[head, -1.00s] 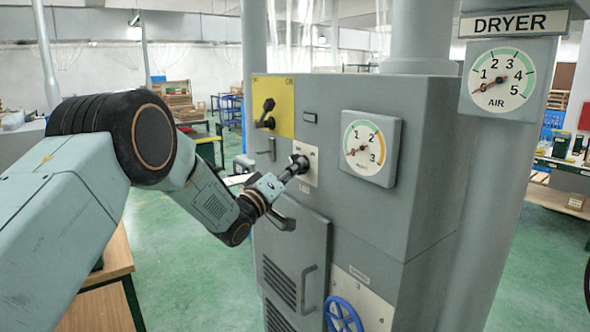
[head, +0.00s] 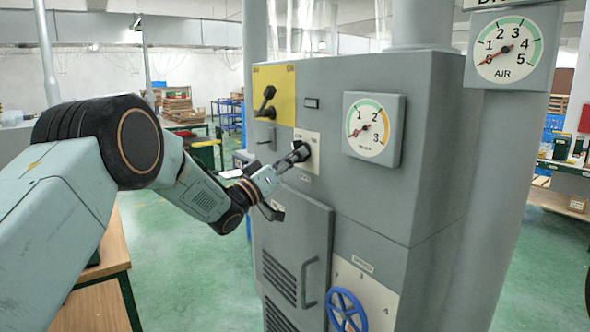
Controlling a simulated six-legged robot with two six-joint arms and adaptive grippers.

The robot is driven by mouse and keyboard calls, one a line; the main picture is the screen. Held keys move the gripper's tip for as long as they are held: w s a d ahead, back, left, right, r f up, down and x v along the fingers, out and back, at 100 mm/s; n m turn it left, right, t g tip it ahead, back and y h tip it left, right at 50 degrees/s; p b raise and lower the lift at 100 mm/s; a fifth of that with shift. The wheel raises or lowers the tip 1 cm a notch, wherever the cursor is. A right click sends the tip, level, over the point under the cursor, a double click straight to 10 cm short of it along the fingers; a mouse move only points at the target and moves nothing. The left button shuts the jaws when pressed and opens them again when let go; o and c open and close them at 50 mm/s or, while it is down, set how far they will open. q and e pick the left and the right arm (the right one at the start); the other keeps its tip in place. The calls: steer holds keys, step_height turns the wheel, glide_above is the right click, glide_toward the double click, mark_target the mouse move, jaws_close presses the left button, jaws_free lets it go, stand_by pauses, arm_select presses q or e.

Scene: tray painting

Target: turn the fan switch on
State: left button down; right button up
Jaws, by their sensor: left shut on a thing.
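The fan switch is a dark rotary knob (head: 304,148) on a small pale plate (head: 312,165) on the front of the grey cabinet. My left gripper (head: 294,158) reaches in from the left and is shut on this knob. Its fingers hide part of the knob, and the plate's lettering is too small to read. My right gripper does not show.
A yellow panel (head: 285,84) with a black lever (head: 266,98) is up and left of the knob. A gauge (head: 368,128) is to the right. Below are a louvred door (head: 290,240) with a handle and a blue handwheel (head: 346,309).

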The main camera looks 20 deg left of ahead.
arm_select(q)
steer(key=shift+w+a+r+m+g+h+b, duration=0.15)
steer(key=shift+m+g+h+b, duration=0.85)
steer(key=shift+m, duration=2.15)
steer(key=shift+w+a+r+m+g+h+b, duration=0.15)
steer(key=shift+m+g+h+b, duration=0.8)
steer(key=shift+m, duration=2.25)
steer(key=shift+a+r+m+g+h+b, duration=0.15)
steer(key=shift+m+g+h+b, duration=0.35)
steer(key=shift+m+g+h, duration=1.8)
steer(key=shift+m+t+y, duration=0.65)
steer(key=shift+m+y, duration=0.3)
steer(key=shift+m, duration=0.2)
steer(key=c, duration=1.3)
jaws_free()
steer(key=shift+s+d+f, duration=0.1)
steer(key=shift+f, duration=0.15)
steer(key=v, duration=1.2)
